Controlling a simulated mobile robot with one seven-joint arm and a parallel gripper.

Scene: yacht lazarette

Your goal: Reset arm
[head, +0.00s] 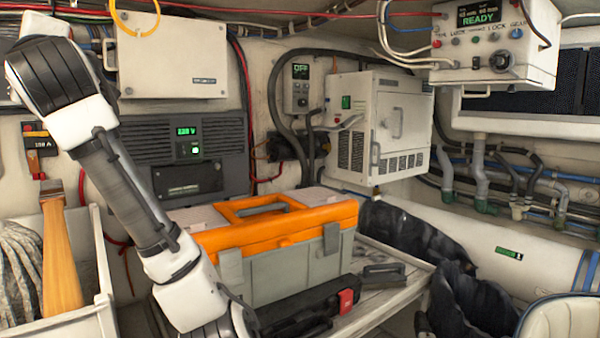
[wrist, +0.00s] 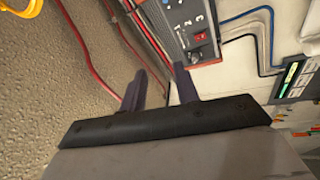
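My gripper (wrist: 160,88) shows in the wrist view as two dark fingers above a black bar. The fingers stand apart, with bare wall visible between them and nothing held. Beyond them are a textured beige wall, red cables and a grey panel (wrist: 184,25) with a red switch. In the head view my white and black arm (head: 130,190) runs from the upper left down to the bottom centre. I cannot make out the gripper's fingers in that view.
An orange and grey toolbox (head: 290,262) stands on a bench close to my arm. A dark long object with a red part (head: 346,301) lies in front of it. A white bin (head: 106,265) holds rope and a wooden handle. A control box (head: 497,45) hangs upper right.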

